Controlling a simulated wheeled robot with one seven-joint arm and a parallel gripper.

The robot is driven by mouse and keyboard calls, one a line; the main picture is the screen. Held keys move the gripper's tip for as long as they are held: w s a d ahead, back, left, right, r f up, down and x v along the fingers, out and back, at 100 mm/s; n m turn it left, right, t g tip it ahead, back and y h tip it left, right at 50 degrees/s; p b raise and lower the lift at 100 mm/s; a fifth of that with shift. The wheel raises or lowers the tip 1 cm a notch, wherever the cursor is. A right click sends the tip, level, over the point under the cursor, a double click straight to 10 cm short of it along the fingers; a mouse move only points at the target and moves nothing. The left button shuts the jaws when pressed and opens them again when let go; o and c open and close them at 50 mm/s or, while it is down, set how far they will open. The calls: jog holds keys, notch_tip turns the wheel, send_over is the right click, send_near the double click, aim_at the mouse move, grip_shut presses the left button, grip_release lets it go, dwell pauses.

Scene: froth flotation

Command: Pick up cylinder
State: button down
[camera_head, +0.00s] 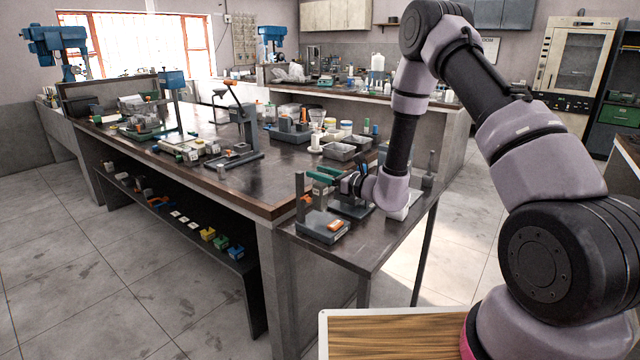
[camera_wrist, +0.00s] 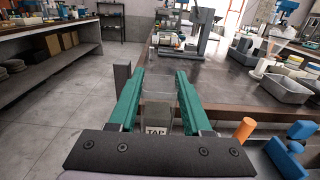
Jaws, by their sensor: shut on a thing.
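My gripper (camera_head: 323,178) is over the near end of the side bench, its green fingers pointing left. In the wrist view my gripper (camera_wrist: 160,75) has its two fingers apart, with a faint, clear, glass-like cylinder (camera_wrist: 158,92) held between them. Its outline is hard to make out, and I cannot tell its full length. Below and behind it is a grey block (camera_wrist: 157,131) with a "TAP" label. In the head view the cylinder cannot be made out between the fingers.
A grey stand with an upright post (camera_head: 300,187) and an orange piece (camera_head: 335,225) is close to my gripper. White and grey trays (camera_head: 345,150) and tubs crowd the bench behind. An orange cylinder-shaped piece (camera_wrist: 245,129) and blue parts (camera_wrist: 285,156) lie right of my fingers.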

notch_tip(320, 180, up, 15)
jog(key=shift+f, duration=0.15)
dwell(0.9)
